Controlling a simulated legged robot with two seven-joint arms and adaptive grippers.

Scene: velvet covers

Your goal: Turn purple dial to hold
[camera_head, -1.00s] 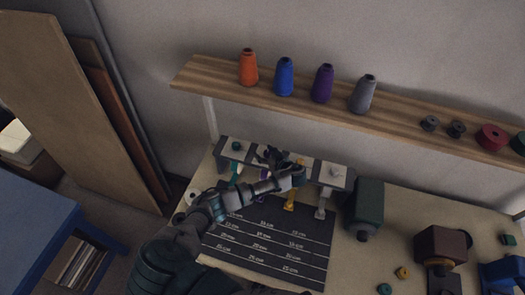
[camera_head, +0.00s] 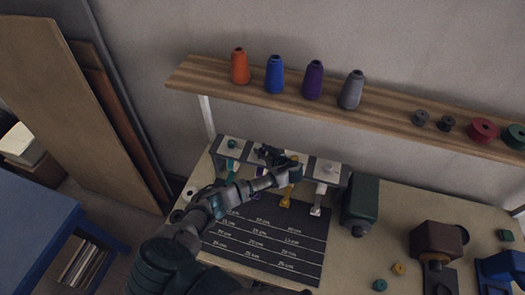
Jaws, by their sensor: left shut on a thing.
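A pale panel (camera_head: 309,179) with dark dividers stands at the back of the workbench, below the shelf. It carries a row of dials with coloured levers under them. A teal dial (camera_head: 232,145) is at the left, a yellow lever (camera_head: 288,194) right of centre, and a pale dial (camera_head: 328,170) at the right. My left gripper (camera_head: 270,155) is at the second place from the left and shut on the purple dial there. The hand and forearm hide most of this dial, so its setting cannot be read. My right gripper is not in view.
A wooden shelf (camera_head: 400,119) above the panel holds orange, blue, purple and grey cones and several spools. A black marked mat (camera_head: 270,245) lies in front of the panel. A dark green block (camera_head: 360,202) stands close at its right. A brown machine (camera_head: 437,239) is farther right.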

